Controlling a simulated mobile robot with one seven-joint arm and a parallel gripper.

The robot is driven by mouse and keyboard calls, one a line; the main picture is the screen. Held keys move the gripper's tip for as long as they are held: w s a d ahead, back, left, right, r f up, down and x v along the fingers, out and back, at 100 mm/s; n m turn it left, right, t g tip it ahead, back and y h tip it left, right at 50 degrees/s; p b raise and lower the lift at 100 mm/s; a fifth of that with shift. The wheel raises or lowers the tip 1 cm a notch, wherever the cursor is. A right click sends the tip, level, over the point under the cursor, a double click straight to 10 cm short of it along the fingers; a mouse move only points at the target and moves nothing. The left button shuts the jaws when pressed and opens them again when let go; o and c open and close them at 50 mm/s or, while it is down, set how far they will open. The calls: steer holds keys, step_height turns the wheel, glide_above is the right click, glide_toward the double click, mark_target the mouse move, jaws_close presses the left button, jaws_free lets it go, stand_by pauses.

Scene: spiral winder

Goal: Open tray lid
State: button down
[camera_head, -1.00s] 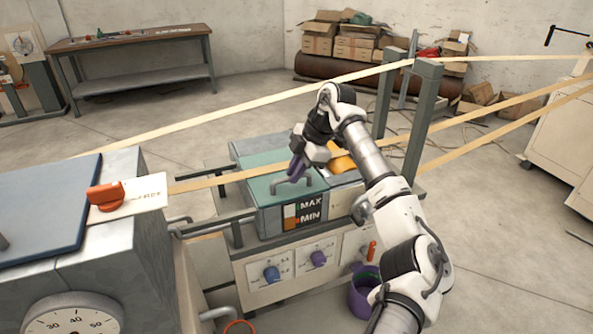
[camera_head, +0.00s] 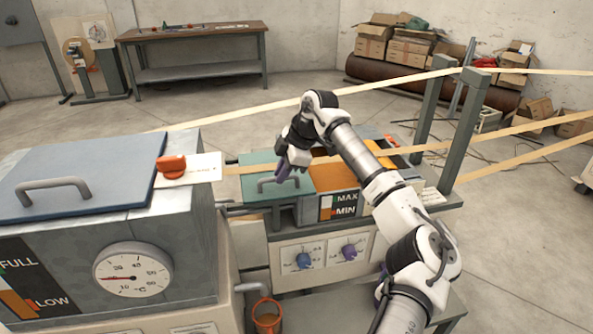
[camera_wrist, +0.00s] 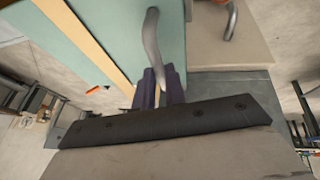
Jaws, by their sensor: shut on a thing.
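The tray lid (camera_head: 262,163) is a green plate with a curved grey handle (camera_head: 265,184). It sits to the left over the tray (camera_head: 334,176), whose orange-brown inside shows to the right of the lid. The tray's front carries a MAX/MIN level gauge. My gripper (camera_head: 284,174) is at the handle, its purple fingers pointing down and shut on it. In the wrist view the fingers (camera_wrist: 160,86) close around one end of the handle (camera_wrist: 152,45) above the green lid (camera_wrist: 110,30); the exact contact is partly hidden.
A grey tank (camera_head: 200,240) with a blue lid, dial and red knob (camera_head: 171,166) stands close on the left. Tan strips (camera_head: 425,148) run across the tray area past grey posts (camera_head: 466,130). Control knobs (camera_head: 304,260) are below the tray.

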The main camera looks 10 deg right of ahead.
steer(key=c, duration=1.5)
jaws_free()
steer(key=shift+o, duration=0.2)
steer(key=b+v, duration=0.2)
steer(key=v, duration=1.2)
